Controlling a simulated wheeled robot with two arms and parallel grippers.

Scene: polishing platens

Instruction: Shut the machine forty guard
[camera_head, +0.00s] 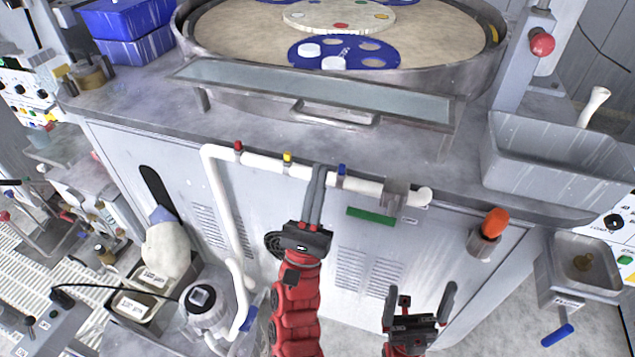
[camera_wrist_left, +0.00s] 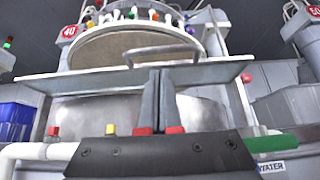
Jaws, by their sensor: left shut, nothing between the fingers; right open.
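The machine forty guard (camera_head: 230,76) is a long, clear grey panel in front of the round polishing basin, low and sloping outward below its rim. Its bar handle (camera_head: 335,118) is on its front edge. In the left wrist view the guard (camera_wrist_left: 95,82) spans the picture, with the handle (camera_wrist_left: 165,50) arching above it and a red 40 sign (camera_wrist_left: 69,31) behind. My left gripper (camera_head: 319,170) is shut and empty, in front of the cabinet, below and apart from the handle. My right gripper (camera_head: 420,295) is open and empty, low in front of the cabinet.
A white pipe (camera_head: 265,160) with coloured valves runs across the cabinet front near my left gripper. A grey sink (camera_head: 550,150) and an orange knob (camera_head: 495,222) are at right. Blue boxes (camera_head: 130,35) stand at left. A blue carrier (camera_head: 375,50) lies on the platen.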

